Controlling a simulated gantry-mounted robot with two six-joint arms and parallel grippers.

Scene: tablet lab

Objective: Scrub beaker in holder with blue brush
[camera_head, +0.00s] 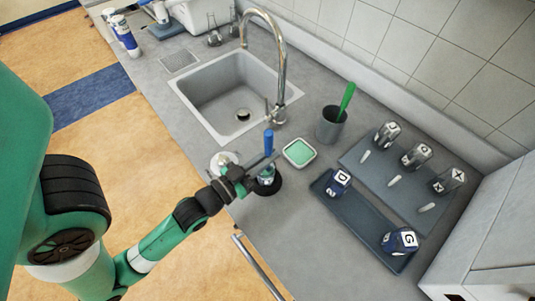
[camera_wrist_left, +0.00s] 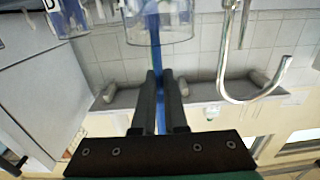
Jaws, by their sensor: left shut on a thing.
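My left gripper (camera_head: 250,180) is shut on the upright blue brush (camera_head: 268,142), whose handle sticks up above the fingers. In the left wrist view the blue brush (camera_wrist_left: 152,25) runs from between the fingers (camera_wrist_left: 160,95) to the clear beaker (camera_wrist_left: 178,32) and appears to reach inside its rim. In the head view the beaker (camera_head: 267,177) is partly hidden by the gripper and stands in a dark round holder (camera_head: 268,190) near the counter's front edge. The brush's bristles cannot be made out. My right gripper is not in view.
A sink (camera_head: 228,92) with a tall faucet (camera_head: 280,70) lies behind. A dish with a green sponge (camera_head: 299,152) is close right of the brush. A grey cup (camera_head: 330,125) holds a green brush (camera_head: 346,100).

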